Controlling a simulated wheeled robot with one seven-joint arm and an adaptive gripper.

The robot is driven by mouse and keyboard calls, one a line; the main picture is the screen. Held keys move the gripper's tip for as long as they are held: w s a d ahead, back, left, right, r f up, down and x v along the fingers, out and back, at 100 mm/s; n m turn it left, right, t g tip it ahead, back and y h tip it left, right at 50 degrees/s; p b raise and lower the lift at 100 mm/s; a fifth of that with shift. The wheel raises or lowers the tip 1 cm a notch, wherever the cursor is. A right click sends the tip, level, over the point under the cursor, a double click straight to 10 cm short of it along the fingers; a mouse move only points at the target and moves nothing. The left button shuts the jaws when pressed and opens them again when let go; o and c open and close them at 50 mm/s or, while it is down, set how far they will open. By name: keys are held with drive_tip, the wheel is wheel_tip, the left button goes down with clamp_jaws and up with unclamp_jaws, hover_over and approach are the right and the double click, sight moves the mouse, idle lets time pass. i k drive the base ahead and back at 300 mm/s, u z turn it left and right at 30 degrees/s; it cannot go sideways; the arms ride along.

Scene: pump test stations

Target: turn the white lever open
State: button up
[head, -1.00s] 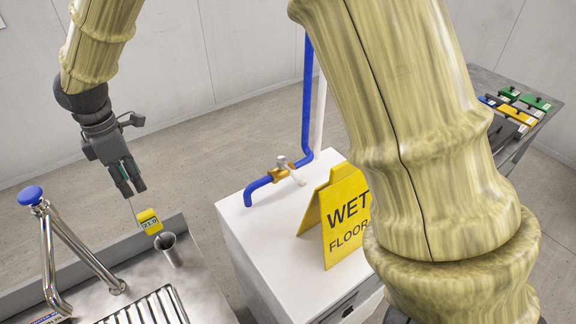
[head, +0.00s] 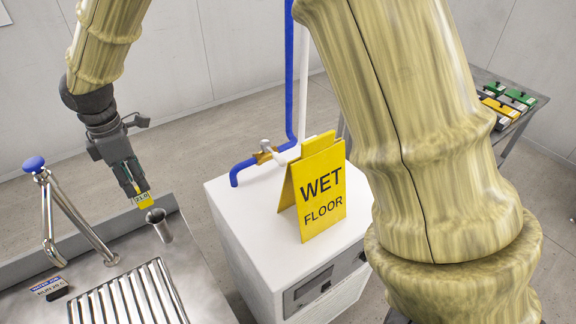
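The white lever (head: 279,158) sits on a brass valve (head: 263,157) in a blue pipe (head: 246,165) at the back of a white cabinet. It appears to lie across the pipe's run, but it is small in view. My gripper (head: 135,184) hangs fingers-down well to the left of the lever, over the steel counter side, and does not touch it. Its dark fingertips are close together, and I cannot tell whether they are shut.
A yellow wet floor sign (head: 321,195) stands on the white cabinet (head: 235,225), just right of the valve. A steel cup (head: 159,224) and a blue-knobbed steel pipe (head: 47,205) stand on the steel counter (head: 190,275). My arm hides much of the right side.

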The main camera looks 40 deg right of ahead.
sight(265, 143)
drive_tip(key=k, duration=1.3)
drive_tip(key=z, duration=0.55)
drive_tip(key=i, duration=1.65)
drive_tip(key=u, duration=0.15)
